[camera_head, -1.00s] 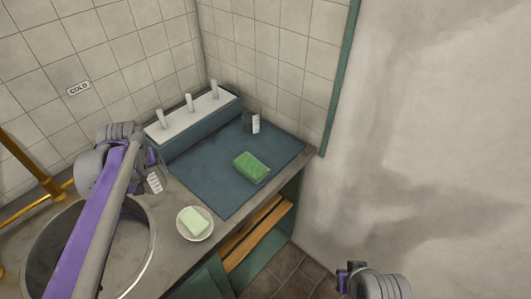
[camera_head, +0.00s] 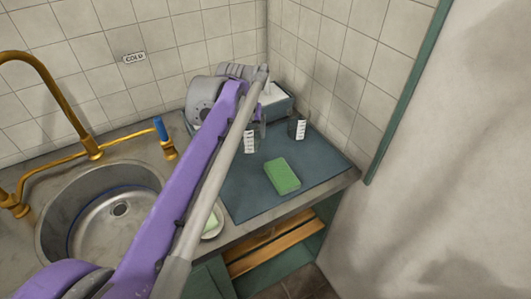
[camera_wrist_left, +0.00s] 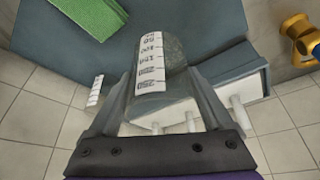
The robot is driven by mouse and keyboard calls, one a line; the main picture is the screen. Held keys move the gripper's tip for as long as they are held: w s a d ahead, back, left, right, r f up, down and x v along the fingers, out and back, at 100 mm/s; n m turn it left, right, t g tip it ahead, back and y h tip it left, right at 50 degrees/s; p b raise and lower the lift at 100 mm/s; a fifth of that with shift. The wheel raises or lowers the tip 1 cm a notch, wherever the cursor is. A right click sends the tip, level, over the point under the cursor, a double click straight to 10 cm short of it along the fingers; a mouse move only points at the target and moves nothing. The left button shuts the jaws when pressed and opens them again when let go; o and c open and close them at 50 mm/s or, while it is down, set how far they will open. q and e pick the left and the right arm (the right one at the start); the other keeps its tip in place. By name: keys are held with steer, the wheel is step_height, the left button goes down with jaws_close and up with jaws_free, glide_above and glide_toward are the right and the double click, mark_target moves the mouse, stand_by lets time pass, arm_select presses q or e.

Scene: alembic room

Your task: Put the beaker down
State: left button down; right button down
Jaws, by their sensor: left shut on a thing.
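A clear glass beaker with a white graduated label (camera_head: 249,141) is at the left part of the blue-grey mat (camera_head: 250,190) in the head view. My left gripper (camera_wrist_left: 165,85) is shut on this beaker (camera_wrist_left: 150,62), with one finger on each side in the left wrist view. My purple arm hides part of the gripper and beaker in the head view. I cannot tell whether the beaker's base touches the mat. A second beaker (camera_head: 298,128) stands on the mat to the right, near the wall. My right gripper is out of view.
A green sponge (camera_head: 283,176) lies on the mat in front of the beakers. A rack with white pegs (camera_head: 272,95) stands behind. A soap dish (camera_head: 213,224) is partly hidden by my arm. The sink (camera_head: 120,215) and brass taps (camera_head: 93,148) are at left.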

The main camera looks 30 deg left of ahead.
mark_target(246, 138)
arm_select(q)
step_height(246, 138, down, 3)
steer(key=shift+r, duration=0.15)
steer(key=shift+f+b, duration=0.5)
steer(key=shift+f, duration=1.5)
steer(key=shift+f, duration=0.1)
jaws_free()
steer(key=p+v, duration=0.2)
steer(key=v, duration=1)
steer(key=shift+d, duration=0.1)
